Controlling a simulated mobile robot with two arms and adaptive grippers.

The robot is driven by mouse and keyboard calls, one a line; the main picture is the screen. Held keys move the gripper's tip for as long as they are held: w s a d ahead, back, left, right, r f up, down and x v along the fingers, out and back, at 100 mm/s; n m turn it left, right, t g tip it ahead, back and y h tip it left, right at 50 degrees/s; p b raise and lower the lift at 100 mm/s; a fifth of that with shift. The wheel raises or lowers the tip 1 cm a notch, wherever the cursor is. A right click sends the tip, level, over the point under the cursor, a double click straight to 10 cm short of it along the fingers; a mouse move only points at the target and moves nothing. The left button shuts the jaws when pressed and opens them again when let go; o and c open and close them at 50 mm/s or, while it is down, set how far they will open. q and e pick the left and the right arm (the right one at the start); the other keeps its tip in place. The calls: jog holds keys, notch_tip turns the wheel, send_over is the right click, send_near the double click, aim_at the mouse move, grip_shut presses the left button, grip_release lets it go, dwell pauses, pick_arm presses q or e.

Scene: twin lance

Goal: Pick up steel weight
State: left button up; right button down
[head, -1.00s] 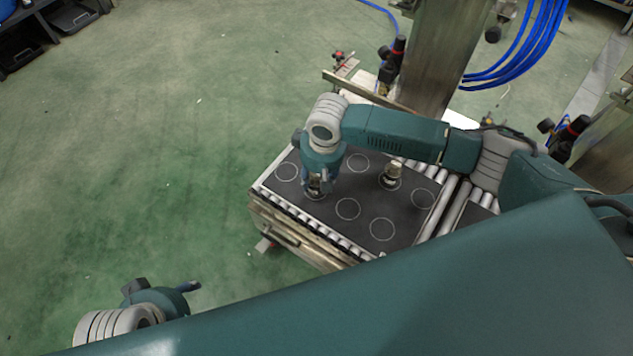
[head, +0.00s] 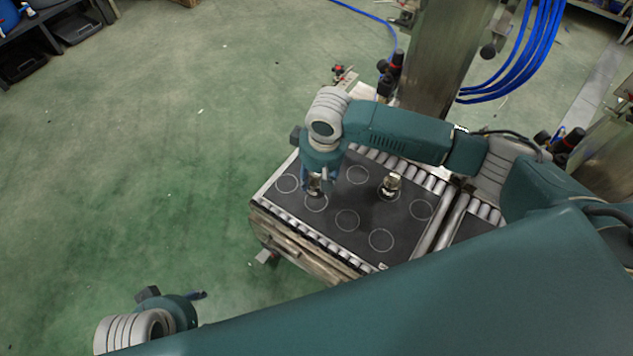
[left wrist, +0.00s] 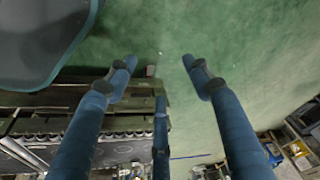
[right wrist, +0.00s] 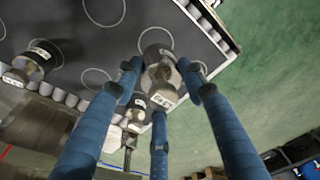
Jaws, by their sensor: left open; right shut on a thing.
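A shiny steel weight (right wrist: 160,72) with a pale label is between the fingers of my right gripper (right wrist: 160,68), which is shut on it. In the head view this weight (head: 316,185) hangs just above a white ring on the dark mat (head: 352,193), its lower part clear of the ring. A second steel weight (head: 390,186) stands upright on the mat to the right; it also shows in the right wrist view (right wrist: 32,62). My left gripper (left wrist: 160,63) is open and empty, over the floor away from the table.
The mat has several empty white rings and lies on a roller table (head: 285,240). A labelled metal object (right wrist: 134,115) shows partly behind the right fingers. A steel column (head: 440,55) and blue hoses (head: 525,65) stand behind. Green floor is free to the left.

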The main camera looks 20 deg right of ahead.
pick_arm(q)
notch_tip(320, 180, down, 14)
jog(key=s+p, duration=0.1)
jog(key=p, duration=0.2)
jog(key=shift+g, duration=0.4)
pick_arm(e)
notch_tip(320, 180, up, 15)
pick_arm(q)
jog(key=shift+s, duration=0.1)
pick_arm(e)
jog(key=shift+w+f, duration=0.1)
